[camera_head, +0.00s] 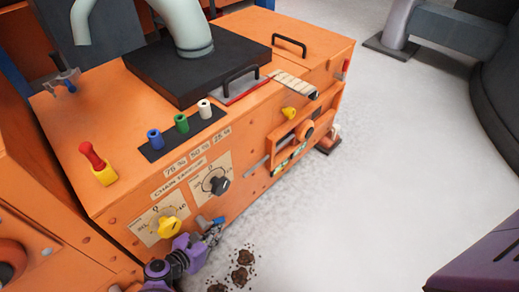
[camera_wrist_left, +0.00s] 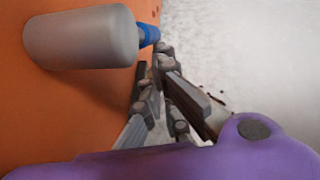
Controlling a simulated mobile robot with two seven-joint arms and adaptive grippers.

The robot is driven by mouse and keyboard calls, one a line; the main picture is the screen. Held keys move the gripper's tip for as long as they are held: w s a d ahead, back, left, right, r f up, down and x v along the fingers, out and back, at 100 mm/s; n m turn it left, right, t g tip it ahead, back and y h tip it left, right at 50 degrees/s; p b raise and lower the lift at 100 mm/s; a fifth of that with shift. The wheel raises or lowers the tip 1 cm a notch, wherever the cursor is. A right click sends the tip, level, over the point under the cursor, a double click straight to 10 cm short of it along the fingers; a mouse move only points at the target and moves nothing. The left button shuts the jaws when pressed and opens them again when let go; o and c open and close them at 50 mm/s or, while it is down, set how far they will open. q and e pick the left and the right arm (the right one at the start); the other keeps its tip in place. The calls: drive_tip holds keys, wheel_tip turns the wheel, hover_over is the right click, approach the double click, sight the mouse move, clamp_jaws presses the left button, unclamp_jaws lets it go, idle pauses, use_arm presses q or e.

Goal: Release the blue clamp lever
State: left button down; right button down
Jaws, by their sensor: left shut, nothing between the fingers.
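A grey cylinder (camera_wrist_left: 85,38) with a blue end (camera_wrist_left: 149,36) sticks out from the orange machine's side in the left wrist view. In the head view, the blue part (camera_head: 218,220) shows low on the front panel, right of the yellow knob. My left gripper (camera_head: 213,232) is shut and empty just below it. In the wrist view the fingertips (camera_wrist_left: 160,58) are close beside the blue end; I cannot tell whether they touch it. My right gripper is not in view.
The orange machine carries a yellow knob (camera_head: 169,226), a black knob (camera_head: 219,185), a red-and-yellow lever (camera_head: 98,166) and blue, green and white cylinders on top. Dark clumps (camera_head: 240,275) lie on open grey floor.

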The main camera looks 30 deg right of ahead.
use_arm(q)
drive_tip(key=shift+w+d+r+p, duration=0.2)
drive_tip(key=shift+d+r, duration=0.15)
drive_tip(key=shift+d, duration=0.2)
drive_tip(key=shift+w+d+r+p, duration=0.1)
drive_tip(key=shift+w+d+r, duration=0.15)
drive_tip(key=shift+d, duration=0.3)
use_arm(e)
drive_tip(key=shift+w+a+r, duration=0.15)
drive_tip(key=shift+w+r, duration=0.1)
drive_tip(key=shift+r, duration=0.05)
use_arm(q)
drive_tip(key=shift+d+r, duration=0.1)
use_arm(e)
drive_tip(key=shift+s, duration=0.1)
use_arm(q)
drive_tip(key=v, duration=1.2)
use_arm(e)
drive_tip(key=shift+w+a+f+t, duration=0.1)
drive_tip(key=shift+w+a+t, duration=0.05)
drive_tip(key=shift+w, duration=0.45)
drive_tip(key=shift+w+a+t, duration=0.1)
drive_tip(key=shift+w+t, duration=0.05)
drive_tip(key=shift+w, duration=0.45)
use_arm(q)
drive_tip(key=shift+s, duration=0.1)
